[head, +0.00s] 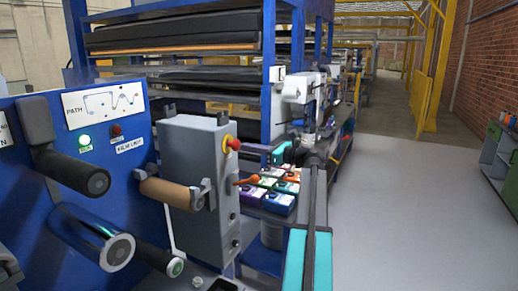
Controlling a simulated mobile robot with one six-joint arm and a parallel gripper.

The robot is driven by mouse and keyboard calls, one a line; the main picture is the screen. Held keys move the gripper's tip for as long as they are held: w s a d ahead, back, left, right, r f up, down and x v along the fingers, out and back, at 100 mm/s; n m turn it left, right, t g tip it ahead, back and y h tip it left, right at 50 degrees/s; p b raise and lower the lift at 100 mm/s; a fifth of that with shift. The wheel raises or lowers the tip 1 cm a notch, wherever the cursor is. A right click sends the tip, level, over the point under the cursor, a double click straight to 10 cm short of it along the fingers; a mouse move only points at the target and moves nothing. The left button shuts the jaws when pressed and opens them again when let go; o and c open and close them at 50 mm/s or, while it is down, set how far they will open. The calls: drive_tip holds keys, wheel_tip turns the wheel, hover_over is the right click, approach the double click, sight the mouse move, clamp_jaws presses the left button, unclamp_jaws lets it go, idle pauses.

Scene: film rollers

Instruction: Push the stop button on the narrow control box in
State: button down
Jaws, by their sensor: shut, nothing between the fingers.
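The narrow control box (202,190) is an upright grey cabinet left of centre. Its red stop button (233,144) sits in a yellow collar near the top of the right side. My arm rises from the bottom right of centre and bends near the middle of the view. Its teal and dark end, my gripper (280,156), shows to the right of the button, apart from it in the picture. It is shut and empty. The fingertips are small and hard to make out, and the depth gap to the button is unclear.
Below the button, an orange knob (247,181) sticks out from the box's right side. A brown roller (172,192) projects at its left. A blue panel (75,170) with dark rollers fills the left. Coloured boxes (279,203) stand behind. Grey floor (410,210) is free at right.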

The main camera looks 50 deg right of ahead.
drive_tip(key=shift+x, duration=0.8)
